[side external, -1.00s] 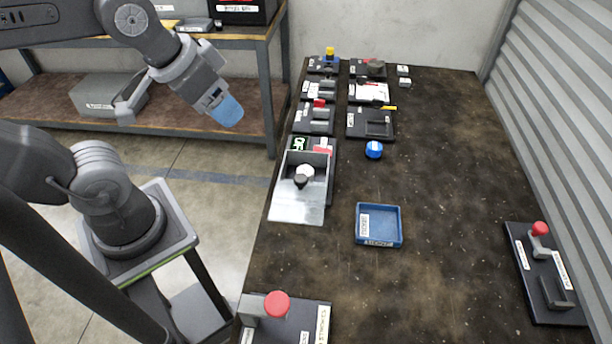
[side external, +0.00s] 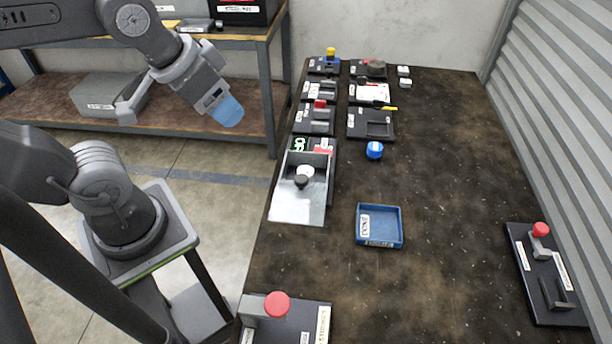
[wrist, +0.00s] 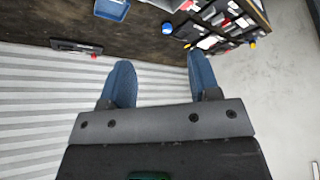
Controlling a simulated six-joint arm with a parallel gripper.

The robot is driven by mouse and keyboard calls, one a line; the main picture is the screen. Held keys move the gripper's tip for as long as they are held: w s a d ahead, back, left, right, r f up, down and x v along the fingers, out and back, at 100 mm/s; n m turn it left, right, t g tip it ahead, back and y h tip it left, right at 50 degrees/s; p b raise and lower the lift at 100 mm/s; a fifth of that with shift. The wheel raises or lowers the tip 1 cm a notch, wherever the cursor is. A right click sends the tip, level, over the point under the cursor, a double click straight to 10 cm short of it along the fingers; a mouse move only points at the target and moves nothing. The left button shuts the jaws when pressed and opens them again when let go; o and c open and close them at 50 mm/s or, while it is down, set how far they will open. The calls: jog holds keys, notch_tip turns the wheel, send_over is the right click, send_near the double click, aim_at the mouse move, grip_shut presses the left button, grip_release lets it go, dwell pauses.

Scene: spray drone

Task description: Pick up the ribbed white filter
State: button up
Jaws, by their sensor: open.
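I cannot make out ribs on any white part at this size. A small white piece (side external: 306,171) with a dark knob in front of it sits in the grey metal holder (side external: 314,206) at the table's left edge. Two small white blocks, one (side external: 403,71) behind the other (side external: 405,83), lie at the far end of the table. I cannot tell which of these is the filter. My gripper (side external: 228,111) is up in the air left of the table, apart from all of them. In the wrist view my gripper (wrist: 160,58) is open and empty, its two blue fingers spread.
A blue tray (side external: 362,240) stands mid-table, with a blue cap (side external: 374,150) behind it. Several black fixtures (side external: 371,124) line the far left. Red-knobbed fixtures stand at the front left (side external: 277,304) and right (side external: 540,230). The table's middle right is clear, beside a corrugated wall.

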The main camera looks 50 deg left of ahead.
jog(key=m+g, duration=0.6)
jog(key=m, duration=1.2)
send_over(306, 171)
notch_tip(306, 171, down, 16)
notch_tip(306, 171, down, 14)
jog(key=shift+r, duration=0.15)
jog(key=shift+c, duration=0.3)
jog(key=c, duration=0.7)
jog(key=shift+r, duration=0.1)
